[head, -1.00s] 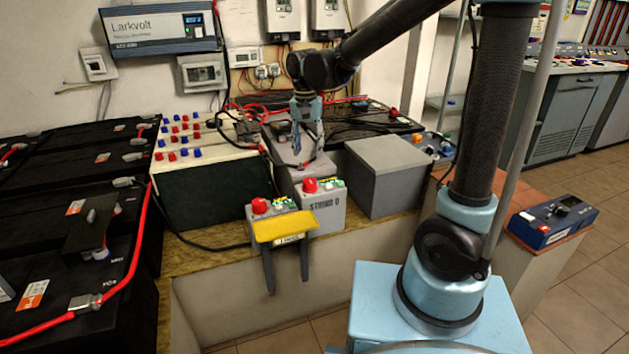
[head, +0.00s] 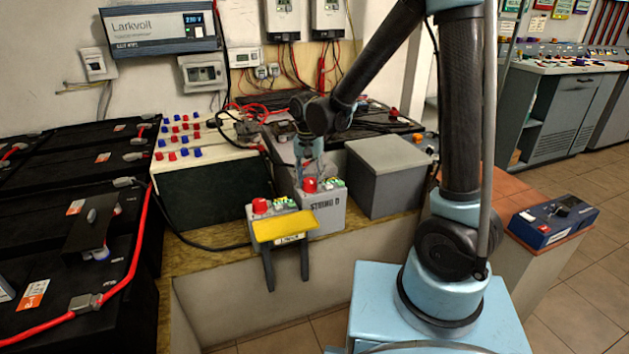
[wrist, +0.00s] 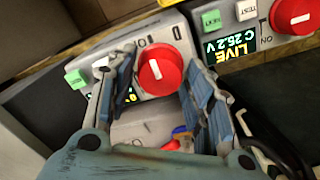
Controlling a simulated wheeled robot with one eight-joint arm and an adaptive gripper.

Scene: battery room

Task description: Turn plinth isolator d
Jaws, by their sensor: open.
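Isolator d is the grey box (head: 326,216) marked "STRING D", with a red knob (head: 310,184) on its top panel. In the wrist view the red knob (wrist: 160,71) has a white pointer mark and lies between my fingers. My gripper (head: 309,172) hangs just above the knob, pointing down. In the wrist view my gripper (wrist: 158,75) is open, one finger on each side of the knob. I cannot tell whether the fingers touch it. The right finger hides part of the panel, and the left finger partly covers the box's display.
A similar unit beside it has its own red knob (head: 261,205) and a yellow plate (head: 285,227) in front. Its display (wrist: 229,45) reads "LIVE C 26.2V" in the wrist view. A grey box (head: 388,177) stands right. Black batteries (head: 60,262) fill the left.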

